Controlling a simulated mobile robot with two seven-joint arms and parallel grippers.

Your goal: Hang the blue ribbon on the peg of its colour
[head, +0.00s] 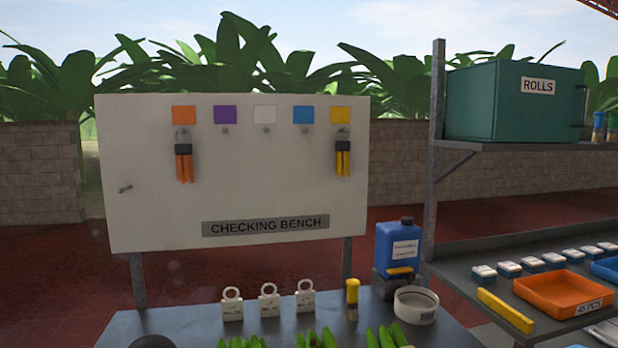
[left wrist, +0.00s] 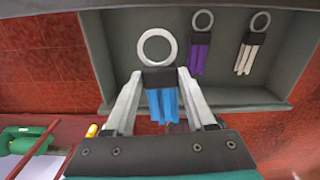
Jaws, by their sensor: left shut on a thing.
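The blue ribbon (left wrist: 162,104) shows in the left wrist view, hanging from a black clip with a white ring above it. My left gripper (left wrist: 160,82) is shut on it at the black clip. The ring stands clear above the fingers. In the head view, the blue card (head: 303,115) is on the white board (head: 170,220), with a small bare peg (head: 307,132) below it. The ribbon and left gripper cannot be made out in the head view. My right gripper is in neither view.
An orange ribbon (head: 184,165) and a yellow ribbon (head: 343,160) hang on the board; the purple and white cards' pegs are bare. A purple ribbon (left wrist: 200,55) and a white ribbon (left wrist: 246,55) lie in a grey tray (left wrist: 285,60). A blue jug (head: 398,245) stands below right of the board.

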